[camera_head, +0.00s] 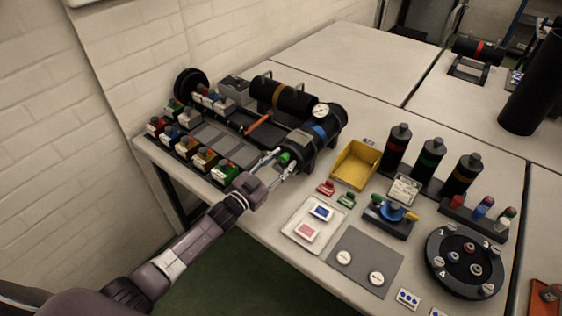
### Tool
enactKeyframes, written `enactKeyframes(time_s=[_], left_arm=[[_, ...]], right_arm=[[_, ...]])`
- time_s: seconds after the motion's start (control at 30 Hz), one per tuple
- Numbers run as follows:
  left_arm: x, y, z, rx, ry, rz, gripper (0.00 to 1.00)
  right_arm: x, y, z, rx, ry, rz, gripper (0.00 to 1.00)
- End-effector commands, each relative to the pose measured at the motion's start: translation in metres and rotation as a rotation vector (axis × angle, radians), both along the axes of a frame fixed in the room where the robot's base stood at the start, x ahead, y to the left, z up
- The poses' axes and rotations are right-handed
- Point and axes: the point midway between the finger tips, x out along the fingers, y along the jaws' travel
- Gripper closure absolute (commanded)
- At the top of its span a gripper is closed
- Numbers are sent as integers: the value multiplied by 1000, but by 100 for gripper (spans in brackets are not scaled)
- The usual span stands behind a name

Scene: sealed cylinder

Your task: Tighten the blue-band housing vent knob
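The blue-band housing (318,131) is a black cylinder with a blue band, lying in a stand at the middle of the table. A round white gauge (320,110) sits on top of it. A small green knob (285,158) shows at its near end; I take this as the vent knob. My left gripper (287,158) reaches in from the lower left. Its two fingers are apart, one on each side of the green knob. I cannot tell whether they touch it. The fingers partly cover the housing's near end. My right gripper is not in view.
A yellow bin (356,165) stands right of the housing. A yellow-band cylinder (284,95) lies behind it, with an orange-handled tool (258,122) nearby. Racks of small coloured parts (205,158) stand left. Several upright bottles (431,160) and a black turntable (464,262) stand right.

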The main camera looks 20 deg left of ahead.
Motion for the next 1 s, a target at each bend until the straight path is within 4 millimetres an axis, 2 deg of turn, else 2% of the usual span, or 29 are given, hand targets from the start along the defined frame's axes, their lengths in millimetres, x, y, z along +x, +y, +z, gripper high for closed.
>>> enactKeyframes(time_s=[0.2,0.33,0.7,0.83,1.0], left_arm=[[-1,0,1,1,-1,0,64],[-11,4,0,1,0,-1,64],[-77,28,-1,2,3,0,64],[-96,35,-1,1,2,0,64],[-110,40,0,-1,0,0,64]], right_arm=[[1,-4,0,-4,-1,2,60],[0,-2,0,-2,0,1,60],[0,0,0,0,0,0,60],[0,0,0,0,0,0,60],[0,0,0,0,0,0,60]])
